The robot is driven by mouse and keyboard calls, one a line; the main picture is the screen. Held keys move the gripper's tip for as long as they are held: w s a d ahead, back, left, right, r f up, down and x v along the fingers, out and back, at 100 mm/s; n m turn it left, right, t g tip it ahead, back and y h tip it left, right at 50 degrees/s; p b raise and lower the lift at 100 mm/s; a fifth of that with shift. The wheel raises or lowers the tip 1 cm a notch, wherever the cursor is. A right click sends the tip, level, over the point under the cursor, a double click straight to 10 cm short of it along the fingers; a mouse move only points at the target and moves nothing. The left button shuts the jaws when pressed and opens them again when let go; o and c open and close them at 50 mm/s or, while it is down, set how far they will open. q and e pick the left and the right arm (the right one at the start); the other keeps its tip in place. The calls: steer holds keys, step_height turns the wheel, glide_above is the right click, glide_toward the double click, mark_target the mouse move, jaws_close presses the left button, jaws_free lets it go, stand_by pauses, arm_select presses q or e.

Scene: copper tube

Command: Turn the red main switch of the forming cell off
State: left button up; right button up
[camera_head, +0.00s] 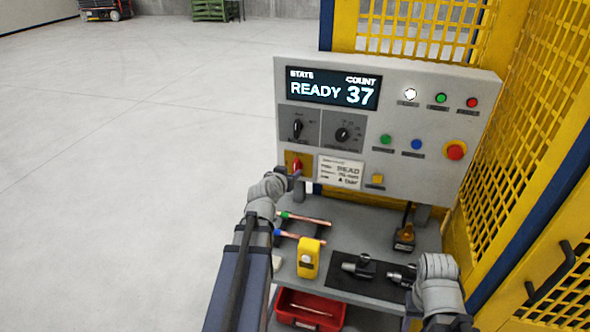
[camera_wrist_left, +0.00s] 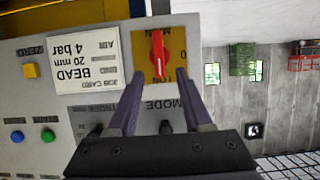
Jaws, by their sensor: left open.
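The red main switch (camera_head: 296,166) sits on a yellow plate at the lower left of the grey control panel (camera_head: 425,112). In the left wrist view, which is upside down, its red handle (camera_wrist_left: 158,53) stands vertical, in line with the ON mark; a 0 mark is to its side. My left gripper (camera_head: 291,177) is at the panel beside the switch. In the left wrist view my left gripper (camera_wrist_left: 158,77) is open, its two fingers spread toward either side of the handle, with nothing held. Contact cannot be told.
A red emergency button (camera_head: 455,152) is on the panel's right. Yellow mesh fencing (camera_head: 535,130) stands right. The floor at left is clear.

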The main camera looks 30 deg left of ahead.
mark_target(295, 168)
arm_select(q)
steer(key=b+x, duration=0.2)
steer(key=x, duration=0.4)
steer(key=shift+w+f, duration=0.2)
steer(key=shift+w, duration=0.15)
steer(key=shift+c, duration=0.2)
jaws_close()
